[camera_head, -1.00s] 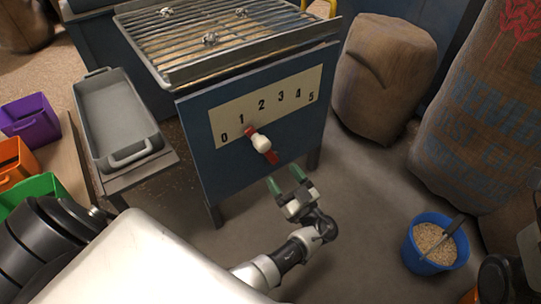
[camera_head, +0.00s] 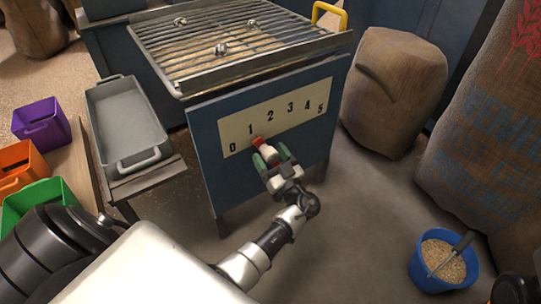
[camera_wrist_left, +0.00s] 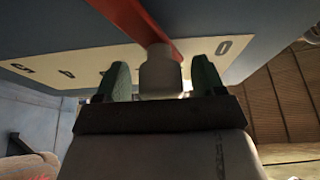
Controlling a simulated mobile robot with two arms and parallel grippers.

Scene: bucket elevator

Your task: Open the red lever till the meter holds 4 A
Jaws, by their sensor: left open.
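The red lever (camera_head: 258,141) with its white knob (camera_head: 267,153) is on the front of a blue panel, below a pale scale plate (camera_head: 300,100) numbered 0 to 5. Its upper end is near the 1. My left gripper (camera_head: 271,158) is open at the knob, with a green fingertip on each side. In the left wrist view the white knob (camera_wrist_left: 160,75) sits between the two fingers (camera_wrist_left: 162,82), and the red lever (camera_wrist_left: 140,22) runs up from it. I cannot tell whether the fingers touch it. No meter reading in amperes shows. My right gripper is out of view.
A metal grate (camera_head: 225,45) tops the blue machine. A grey tray (camera_head: 110,110) stands left of it, with purple (camera_head: 40,125), orange (camera_head: 20,165) and green (camera_head: 32,205) bins beyond. Sacks (camera_head: 390,95) and a blue bucket of grain (camera_head: 440,285) stand at right. The floor between is clear.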

